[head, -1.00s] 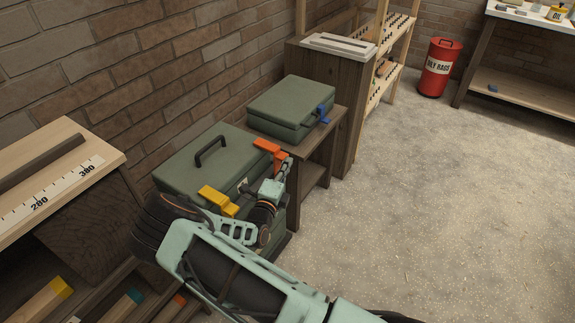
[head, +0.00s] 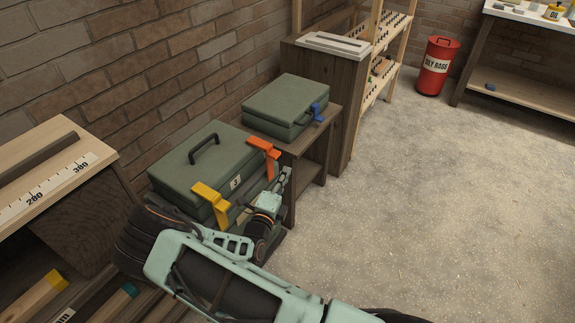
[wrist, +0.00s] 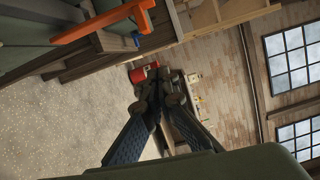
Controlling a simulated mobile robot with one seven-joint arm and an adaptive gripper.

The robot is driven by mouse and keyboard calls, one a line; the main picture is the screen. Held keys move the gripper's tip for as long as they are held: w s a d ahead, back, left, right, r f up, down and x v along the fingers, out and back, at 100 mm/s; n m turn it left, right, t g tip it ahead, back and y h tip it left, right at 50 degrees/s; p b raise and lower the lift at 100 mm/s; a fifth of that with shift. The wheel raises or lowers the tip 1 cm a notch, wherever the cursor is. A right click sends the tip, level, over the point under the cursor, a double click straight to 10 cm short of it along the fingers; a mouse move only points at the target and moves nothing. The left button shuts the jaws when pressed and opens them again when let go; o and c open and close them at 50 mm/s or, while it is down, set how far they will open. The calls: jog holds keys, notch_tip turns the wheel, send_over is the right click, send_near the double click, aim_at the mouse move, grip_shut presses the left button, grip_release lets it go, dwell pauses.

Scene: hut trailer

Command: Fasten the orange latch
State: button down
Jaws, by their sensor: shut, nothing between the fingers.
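The orange latch (head: 264,147) is at the far end of the front edge of the green box (head: 185,165). It shows as a bent bar, one part on the lid and one reaching down past the front. In the wrist view the orange latch (wrist: 103,24) is at upper left, apart from my fingers. My gripper (head: 284,178) is in front of the box, just below and beside the latch in the head view. Its fingers (wrist: 159,82) are shut and empty. I cannot tell whether the latch is engaged; my arm hides part of the box's lower front.
A yellow latch (head: 211,200) is at the near end of the same edge, close to my forearm. A second green box (head: 285,98) with a blue latch (head: 317,109) stands behind on a wooden table (head: 325,128). The floor (head: 430,200) to the right is clear.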

jog(key=v, duration=0.6)
jog(key=shift+s+r, duration=0.1)
jog(key=shift+s, duration=0.05)
